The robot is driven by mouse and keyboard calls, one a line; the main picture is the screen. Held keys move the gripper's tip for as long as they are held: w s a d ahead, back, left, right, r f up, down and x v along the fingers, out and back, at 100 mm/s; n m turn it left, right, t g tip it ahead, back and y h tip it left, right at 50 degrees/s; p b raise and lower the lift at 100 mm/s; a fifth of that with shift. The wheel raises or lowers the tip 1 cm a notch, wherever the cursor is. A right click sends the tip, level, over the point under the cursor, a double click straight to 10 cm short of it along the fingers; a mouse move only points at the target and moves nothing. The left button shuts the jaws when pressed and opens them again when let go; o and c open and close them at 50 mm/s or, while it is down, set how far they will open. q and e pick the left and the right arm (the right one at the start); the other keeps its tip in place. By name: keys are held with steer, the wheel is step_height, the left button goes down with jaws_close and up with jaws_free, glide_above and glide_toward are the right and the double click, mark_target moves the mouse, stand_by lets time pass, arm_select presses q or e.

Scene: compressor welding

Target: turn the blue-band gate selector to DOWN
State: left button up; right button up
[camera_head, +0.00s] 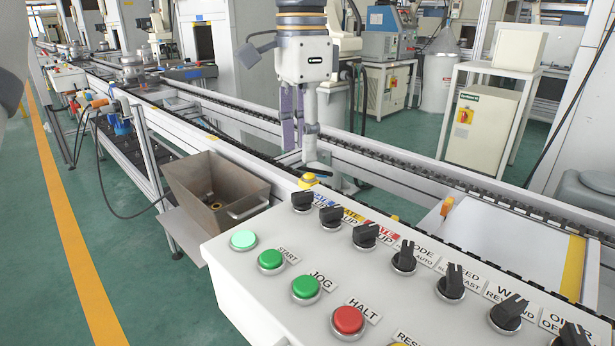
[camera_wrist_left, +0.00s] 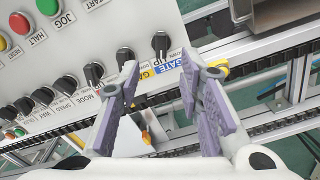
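The blue-band gate selector (camera_head: 302,201) is the leftmost black knob on the white control panel (camera_head: 250,290), beside a blue GATE label. In the left wrist view the selector (camera_wrist_left: 160,43) stands beyond the fingertips, above the blue band (camera_wrist_left: 172,66). I cannot clearly tell which word its handle points to. My left gripper (camera_head: 300,150) hangs behind the panel's far edge, fingers pointing down and apart from the selector. In the left wrist view the gripper (camera_wrist_left: 160,75) is open and empty, with purple pads wide apart. My right gripper is not in view.
The yellow-band (camera_head: 330,216) and red-band (camera_head: 365,236) selectors sit close beside it. A green START button (camera_head: 271,261) and red HALT button (camera_head: 347,320) lie nearer. A brown metal bin (camera_head: 210,185) stands left of the panel; conveyor rails (camera_head: 400,170) run behind.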

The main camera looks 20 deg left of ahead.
mark_target(303, 192)
arm_select(q)
step_height(303, 192, down, 8)
steer(key=shift+f, duration=0.1)
steer(key=shift+w, duration=0.1)
jaws_close()
